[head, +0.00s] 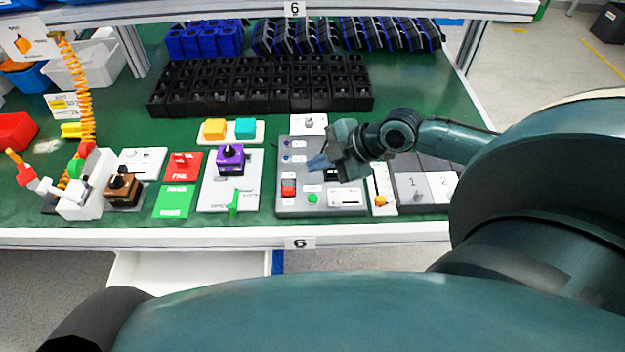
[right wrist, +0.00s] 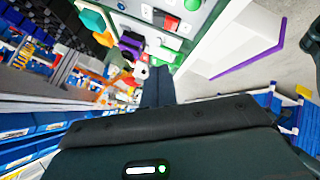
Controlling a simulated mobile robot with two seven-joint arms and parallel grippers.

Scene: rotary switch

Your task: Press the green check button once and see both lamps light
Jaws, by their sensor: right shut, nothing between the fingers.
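A grey panel (head: 325,207) stands on the green bench and carries a round green button (head: 313,198) near its front edge. The button also seems to show at the top of the right wrist view (right wrist: 193,5). Two small dark bluish round parts, perhaps the lamps, sit at the panel's upper left, one upper (head: 286,143) and one lower (head: 286,158); I cannot tell whether they are lit. My right gripper (head: 318,163) is shut and empty above the panel, behind the button and apart from it. It hides part of the panel. My left gripper is out of view.
A red rocker switch (head: 289,187) is left of the button. A purple switch block (head: 230,158) on a white plate stands further left. A slider plate (head: 380,198) and numbered pads (head: 425,187) lie to the right. Black bins (head: 260,90) fill the back.

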